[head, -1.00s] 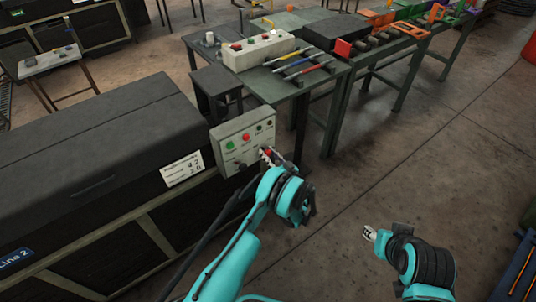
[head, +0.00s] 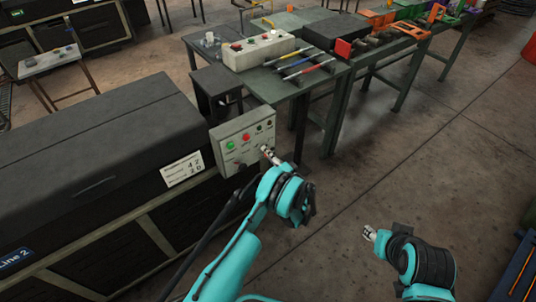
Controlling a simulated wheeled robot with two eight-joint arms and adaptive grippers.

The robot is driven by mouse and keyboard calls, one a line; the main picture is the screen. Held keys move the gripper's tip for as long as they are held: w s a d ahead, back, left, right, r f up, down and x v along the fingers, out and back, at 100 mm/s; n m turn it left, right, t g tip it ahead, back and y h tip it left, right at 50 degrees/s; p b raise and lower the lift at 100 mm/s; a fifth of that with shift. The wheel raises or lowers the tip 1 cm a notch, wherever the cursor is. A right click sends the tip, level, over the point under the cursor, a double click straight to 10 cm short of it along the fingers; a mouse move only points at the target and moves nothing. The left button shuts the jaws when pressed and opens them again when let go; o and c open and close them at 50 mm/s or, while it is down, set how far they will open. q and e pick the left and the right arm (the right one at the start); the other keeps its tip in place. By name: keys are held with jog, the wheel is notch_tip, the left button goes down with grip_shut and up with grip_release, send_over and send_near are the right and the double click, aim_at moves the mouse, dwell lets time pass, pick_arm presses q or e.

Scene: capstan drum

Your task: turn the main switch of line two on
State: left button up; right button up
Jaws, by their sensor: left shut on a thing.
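The grey control panel (head: 222,133) of line two is mounted at the right end of the dark machine housing marked Line 2 (head: 15,258). It carries a green button (head: 230,146), a red button (head: 246,137) and small dark fittings. My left gripper (head: 266,151) is at the lower right of the panel face, shut on the main switch. The fingers hide the switch, so its position cannot be read. My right gripper (head: 369,233) hangs over the floor at the right, away from the panel; its jaws are too small to judge.
A dark stool (head: 216,79) stands between table and panel. The floor (head: 430,150) to the right is clear.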

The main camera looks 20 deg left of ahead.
pick_arm(q)
jog(key=shift+m, duration=1.9)
jog(key=o, duration=1.2)
jog(key=shift+c, duration=0.2)
jog(key=v, duration=1.2)
